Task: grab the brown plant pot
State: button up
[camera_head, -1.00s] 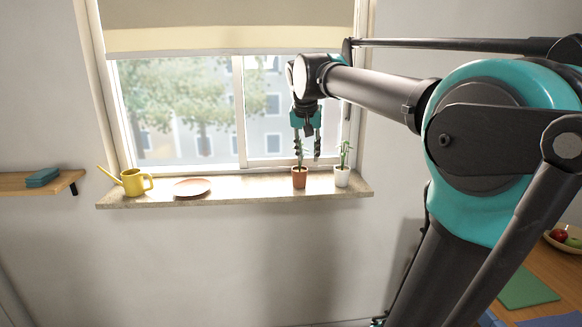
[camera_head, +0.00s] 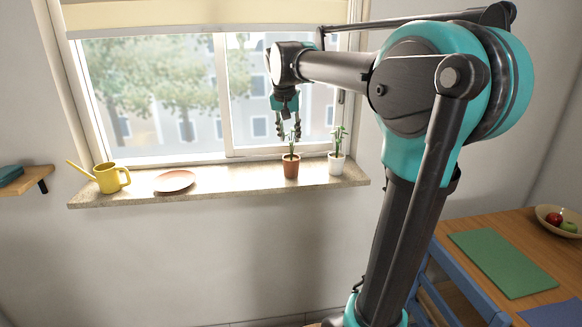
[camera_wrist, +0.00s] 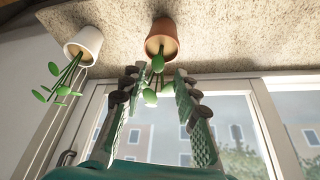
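The brown plant pot (camera_head: 291,167) stands upright on the window sill with a green plant in it. My gripper (camera_head: 289,136) hangs above it, pointing down, with its fingertips near the plant's top. In the wrist view, which appears upside down, the brown pot (camera_wrist: 161,38) lies just beyond the fingertips, roughly centred between them. My gripper (camera_wrist: 158,88) is open, its two fingers apart with green leaves between or behind them. The fingers do not touch the pot.
A white pot (camera_head: 337,164) with a plant stands close to the right of the brown one. A brown plate (camera_head: 174,181) and a yellow watering can (camera_head: 110,178) are further left on the sill (camera_head: 230,184). The window (camera_head: 215,95) is behind.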

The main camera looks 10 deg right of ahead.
aim_at(291, 158)
jog(key=shift+w+x, duration=0.15)
jog(key=shift+x, duration=1.65)
jog(key=shift+w+x, duration=0.15)
jog(key=shift+x, duration=1.7)
jog(key=shift+r, duration=0.15)
grip_shut()
